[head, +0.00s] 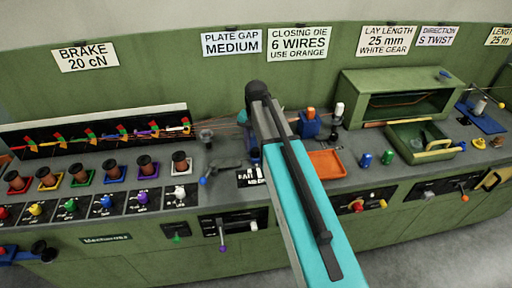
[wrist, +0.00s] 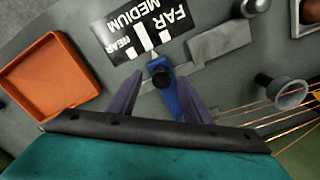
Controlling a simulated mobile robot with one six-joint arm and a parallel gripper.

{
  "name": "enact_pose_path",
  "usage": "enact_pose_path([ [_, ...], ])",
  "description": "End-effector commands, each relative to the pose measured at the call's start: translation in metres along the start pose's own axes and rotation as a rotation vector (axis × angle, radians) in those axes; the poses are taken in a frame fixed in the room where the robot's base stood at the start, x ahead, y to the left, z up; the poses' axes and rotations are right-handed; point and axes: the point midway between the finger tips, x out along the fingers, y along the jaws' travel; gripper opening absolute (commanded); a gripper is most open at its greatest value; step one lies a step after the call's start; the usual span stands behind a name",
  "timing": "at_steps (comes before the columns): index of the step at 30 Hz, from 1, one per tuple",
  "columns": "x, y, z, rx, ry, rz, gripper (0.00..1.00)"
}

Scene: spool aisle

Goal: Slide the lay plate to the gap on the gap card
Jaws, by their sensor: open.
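The gap card (head: 232,42) on the wall reads PLATE GAP MEDIUM. The wrist view shows a black scale (wrist: 118,30) marked NEAR, MEDIUM and FAR with white bars. Beside it stands a blue piece with a black knob (wrist: 161,80), which appears to be the lay plate's slider, on a grey rail. My gripper (wrist: 160,77) is open, with one finger on each side of the knob and a space on both sides. The head view shows part of the scale (head: 250,178); my arm hides the knob.
An orange tray (wrist: 45,75) lies left of my gripper in the wrist view. Copper wires (wrist: 275,117) run at right, near a grey funnel-like cup (wrist: 290,94). A grey block (wrist: 220,40) sits beside the scale. Several spools stand at left in the head view.

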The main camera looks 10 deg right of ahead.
Motion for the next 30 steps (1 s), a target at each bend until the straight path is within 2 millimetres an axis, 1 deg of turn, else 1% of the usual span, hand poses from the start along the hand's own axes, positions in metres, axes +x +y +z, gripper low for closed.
enact_pose_path([
  [8,-0.020,0.000,-0.001,0.001,0.001,-0.001,0.45],
  [30,-0.102,0.000,-0.001,0.001,0.002,-0.002,0.45],
])
